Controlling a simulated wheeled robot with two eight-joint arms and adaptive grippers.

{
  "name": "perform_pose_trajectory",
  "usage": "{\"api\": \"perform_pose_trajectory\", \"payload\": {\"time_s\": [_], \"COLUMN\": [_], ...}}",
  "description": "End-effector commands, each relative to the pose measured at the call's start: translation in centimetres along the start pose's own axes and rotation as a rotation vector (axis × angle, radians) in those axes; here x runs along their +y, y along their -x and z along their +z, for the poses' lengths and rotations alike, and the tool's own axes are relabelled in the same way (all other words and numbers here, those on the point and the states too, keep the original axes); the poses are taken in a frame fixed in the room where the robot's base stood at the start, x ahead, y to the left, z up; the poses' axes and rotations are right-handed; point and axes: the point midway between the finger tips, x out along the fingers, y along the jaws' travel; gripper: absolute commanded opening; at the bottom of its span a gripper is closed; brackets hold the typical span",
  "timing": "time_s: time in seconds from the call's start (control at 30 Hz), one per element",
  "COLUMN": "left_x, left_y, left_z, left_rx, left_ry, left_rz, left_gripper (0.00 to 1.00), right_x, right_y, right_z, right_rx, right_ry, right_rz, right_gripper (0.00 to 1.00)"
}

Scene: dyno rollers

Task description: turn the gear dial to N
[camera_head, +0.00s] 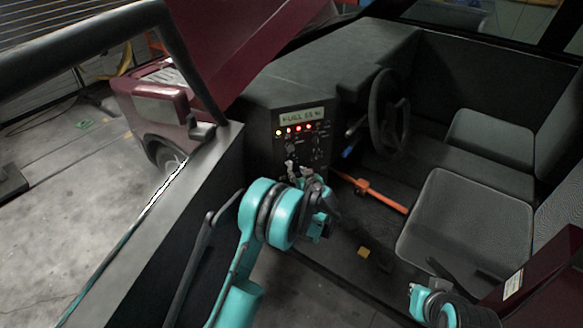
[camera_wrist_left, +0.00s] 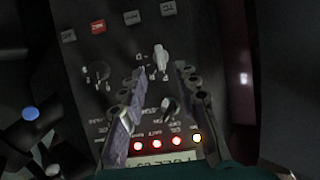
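The control panel (camera_head: 290,140) on the dashboard carries a lit display, a row of lamps and several knobs. A pale-handled dial (camera_wrist_left: 160,59) with small letters around it shows in the left wrist view, where the panel appears upside down; it looks like the gear dial, but I cannot read its setting. My left gripper (camera_wrist_left: 159,76) is open, with one finger on each side of this dial; I cannot tell whether they touch it. In the head view the left gripper (camera_head: 305,172) is at the panel's lower part and hides some of it. Part of my right arm shows at the lower right; its fingers are not clear.
Another knob (camera_wrist_left: 99,73) and a dark switch (camera_wrist_left: 170,107) sit close to the dial. The steering wheel (camera_head: 388,110) is right of the panel. An orange lever (camera_head: 375,193) and grey seats (camera_head: 450,220) lie farther right. The door edge (camera_head: 185,195) runs along the left.

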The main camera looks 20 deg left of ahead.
Motion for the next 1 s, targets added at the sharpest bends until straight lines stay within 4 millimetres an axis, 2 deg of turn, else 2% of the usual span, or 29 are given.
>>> {"api": "perform_pose_trajectory", "payload": {"time_s": [0.2, 0.4, 0.53, 0.77, 0.8, 0.9, 1.0], "left_x": [-0.1, -0.1, -0.1, -0.1, -0.1, -0.1, -0.1], "left_y": [-3.7, -6.4, -7.1, -7.1, -7.1, -7.1, -7.1], "left_z": [0.3, 0.2, 0.1, 0.0, 0.0, 0.0, 0.0], "left_rx": [0.000, -0.001, -0.001, -0.001, -0.001, -0.001, -0.001], "left_ry": [0.001, 0.001, 0.000, -0.001, -0.001, -0.001, -0.001], "left_rz": [-0.003, -0.001, -0.001, 0.000, 0.000, 0.000, 0.000], "left_gripper": [0.31, 0.31, 0.31, 0.31, 0.28, 0.02, 0.00], "right_x": [0.0, 0.0, 0.0, 0.0, 0.0, 0.0, 0.0], "right_y": [-1.2, -1.9, -2.1, -2.0, -2.0, -2.0, -2.0], "right_z": [0.9, 1.4, 1.5, 1.5, 1.5, 1.5, 1.5], "right_rx": [0.000, 0.000, 0.000, 0.000, 0.000, 0.000, 0.000], "right_ry": [0.000, 0.000, 0.000, 0.000, 0.000, 0.000, 0.000], "right_rz": [0.000, 0.000, 0.000, 0.000, 0.000, 0.000, 0.000], "right_gripper": [0.00, 0.00, 0.00, 0.00, 0.00, 0.00, 0.00]}}
